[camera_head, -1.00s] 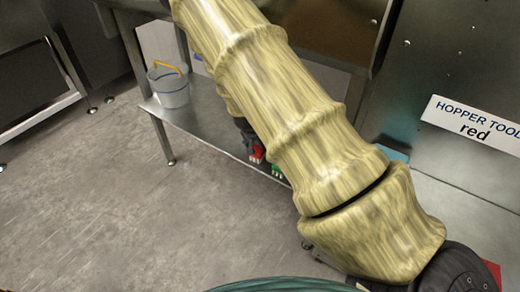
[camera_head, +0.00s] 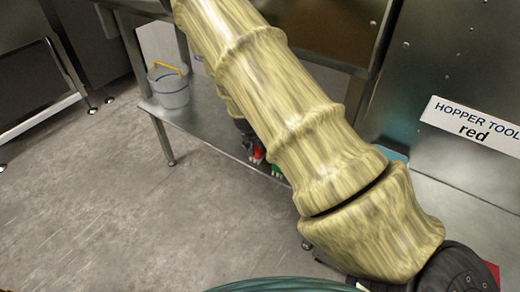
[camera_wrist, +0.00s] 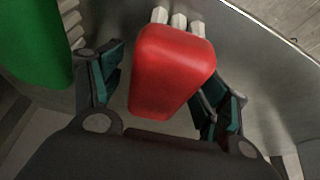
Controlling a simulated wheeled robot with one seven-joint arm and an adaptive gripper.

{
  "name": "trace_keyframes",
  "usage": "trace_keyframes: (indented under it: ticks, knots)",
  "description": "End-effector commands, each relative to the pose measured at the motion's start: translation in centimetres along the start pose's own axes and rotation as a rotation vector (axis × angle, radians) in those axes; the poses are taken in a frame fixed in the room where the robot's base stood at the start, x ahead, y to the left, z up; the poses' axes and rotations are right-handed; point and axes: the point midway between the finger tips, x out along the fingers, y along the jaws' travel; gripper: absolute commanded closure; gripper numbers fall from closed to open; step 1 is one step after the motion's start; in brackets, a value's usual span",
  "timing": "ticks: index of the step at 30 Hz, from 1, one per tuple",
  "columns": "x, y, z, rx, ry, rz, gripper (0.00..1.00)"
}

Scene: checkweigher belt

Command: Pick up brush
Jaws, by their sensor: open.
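A red brush (camera_wrist: 173,68) with a rounded block and pale bristle tufts at its far end lies between my gripper's fingers in the wrist view. My gripper (camera_wrist: 160,78) is open around it, with one finger on each side. I cannot tell whether either finger touches it. A green brush (camera_wrist: 35,40) with pale bristles is left of the left finger. In the head view, my arm hides most of this spot. Small red (camera_head: 257,155) and green (camera_head: 276,171) parts show beside my dark gripper (camera_head: 246,134), low by the metal shelf.
The metal shelf (camera_head: 205,120) carries a grey bucket (camera_head: 172,92) with a yellow handle, left of my arm. A table leg (camera_head: 163,140) stands at the shelf's front corner. A "HOPPER TOOL red" sign (camera_head: 475,123) is on the right panel. The floor at front left is clear.

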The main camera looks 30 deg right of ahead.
Motion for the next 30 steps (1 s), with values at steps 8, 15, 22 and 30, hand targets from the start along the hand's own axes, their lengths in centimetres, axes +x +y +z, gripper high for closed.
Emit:
trace_keyframes:
  ticks: [8, 15, 22, 30]
  knots:
    - [0.0, 0.0, 0.0, 0.000, 0.000, 0.000, 0.56]
    - [0.0, 0.0, 0.0, 0.000, 0.000, 0.000, 0.77]
    - [-0.2, 0.0, -0.1, 0.000, 0.000, 0.000, 0.77]
    - [-3.8, -0.1, -1.6, 0.000, 0.002, -0.002, 0.77]
